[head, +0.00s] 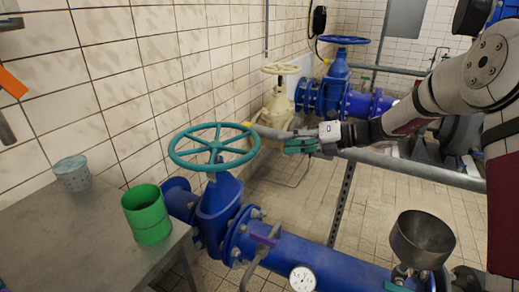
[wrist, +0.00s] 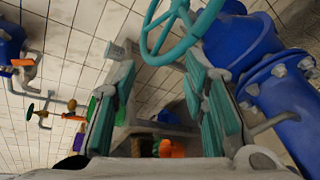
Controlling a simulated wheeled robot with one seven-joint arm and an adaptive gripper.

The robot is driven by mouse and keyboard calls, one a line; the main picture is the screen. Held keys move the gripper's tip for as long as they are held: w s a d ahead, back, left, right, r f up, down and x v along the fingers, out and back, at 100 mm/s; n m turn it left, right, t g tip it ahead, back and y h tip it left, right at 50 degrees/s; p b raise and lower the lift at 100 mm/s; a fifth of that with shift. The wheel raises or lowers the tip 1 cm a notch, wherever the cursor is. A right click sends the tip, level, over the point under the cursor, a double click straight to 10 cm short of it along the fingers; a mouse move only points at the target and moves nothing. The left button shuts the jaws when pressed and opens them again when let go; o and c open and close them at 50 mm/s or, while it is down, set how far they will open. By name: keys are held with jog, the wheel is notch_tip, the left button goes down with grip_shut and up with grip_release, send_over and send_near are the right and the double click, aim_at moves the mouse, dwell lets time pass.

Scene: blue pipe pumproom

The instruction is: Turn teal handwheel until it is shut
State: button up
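The teal handwheel (head: 214,146) is a spoked ring on top of a blue valve (head: 219,200) in the head view, left of the middle. In the wrist view, part of the handwheel (wrist: 147,32) shows at the top, ahead of the fingertips and toward the right finger. My gripper (head: 287,146) is to the right of the wheel in the head view, with a visible gap between them. In the wrist view its two teal-padded fingers (wrist: 157,62) are spread wide, with nothing held between them. The wheel's far part is cut off there.
A metal table (head: 90,235) at the left holds a green cup (head: 147,214) and a grey perforated cup (head: 72,174). A cream valve (head: 278,105) and another blue valve (head: 338,75) stand behind. A funnel (head: 422,240) and a gauge (head: 302,278) are in front on the pipe.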

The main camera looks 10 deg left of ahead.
aim_at(257, 142)
jog(key=w+d+f+m+t+y+b, duration=0.1)
jog(key=w+f+m+t+y+b, duration=0.15)
jog(key=w+f+m, duration=0.55)
jog(key=shift+t+h, duration=0.25)
jog(key=shift+h, duration=0.1)
jog(key=b+x, duration=0.1)
jog(key=x, duration=1.2)
jog(key=shift+w+a+b, duration=0.1)
jog(key=shift+w+b, duration=0.05)
jog(key=shift+b, duration=0.15)
grip_shut()
